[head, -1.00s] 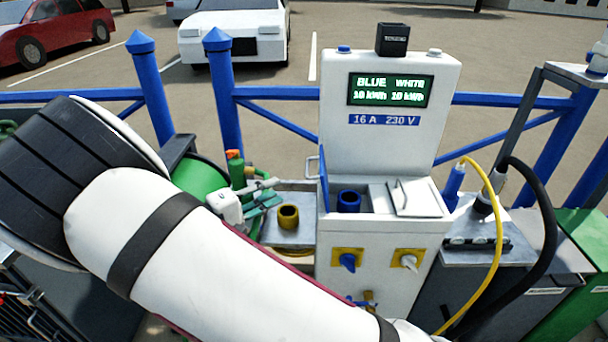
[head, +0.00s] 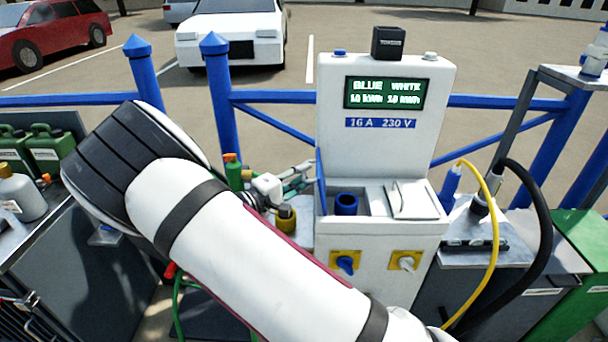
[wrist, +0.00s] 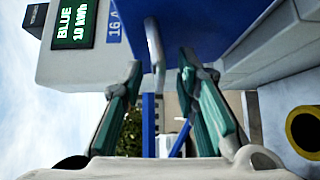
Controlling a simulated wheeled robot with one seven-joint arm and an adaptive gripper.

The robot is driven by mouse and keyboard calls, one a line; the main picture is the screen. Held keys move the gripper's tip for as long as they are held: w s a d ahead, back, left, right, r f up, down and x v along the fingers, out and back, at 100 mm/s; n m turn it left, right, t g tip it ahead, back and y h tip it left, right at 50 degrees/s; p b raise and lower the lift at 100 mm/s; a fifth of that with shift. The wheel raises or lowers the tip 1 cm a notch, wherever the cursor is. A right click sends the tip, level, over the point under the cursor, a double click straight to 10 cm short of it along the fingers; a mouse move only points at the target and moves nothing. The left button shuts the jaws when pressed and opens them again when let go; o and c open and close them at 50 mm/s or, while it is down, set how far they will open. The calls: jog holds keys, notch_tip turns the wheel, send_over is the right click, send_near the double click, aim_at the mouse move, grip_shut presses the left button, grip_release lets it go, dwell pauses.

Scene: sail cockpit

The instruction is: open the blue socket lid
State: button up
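The blue socket lid (head: 321,184) stands upright, seen nearly edge-on, at the left side of the white pedestal's top. The blue socket (head: 346,203) beside it is uncovered. In the wrist view the lid's blue face (wrist: 210,25) fills the upper middle, with its pale bar handle (wrist: 155,48) sticking out. My gripper (head: 302,178) is just left of the lid. Its green-padded fingers (wrist: 160,68) are spread, with the handle between or just beyond their tips. I see a gap on both sides, so it is not gripped. The exact depth is unclear.
A closed white lid (head: 412,200) lies right of the socket. A yellow ring (head: 285,221) sits left of the pedestal, below my gripper. Yellow (head: 497,240) and black (head: 547,230) cables loop at the right. A blue railing (head: 275,100) runs behind.

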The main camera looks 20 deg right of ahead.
jog(key=shift+w+d, duration=0.25)
jog(key=shift+d, duration=0.15)
grip_shut()
jog(key=shift+r, duration=0.1)
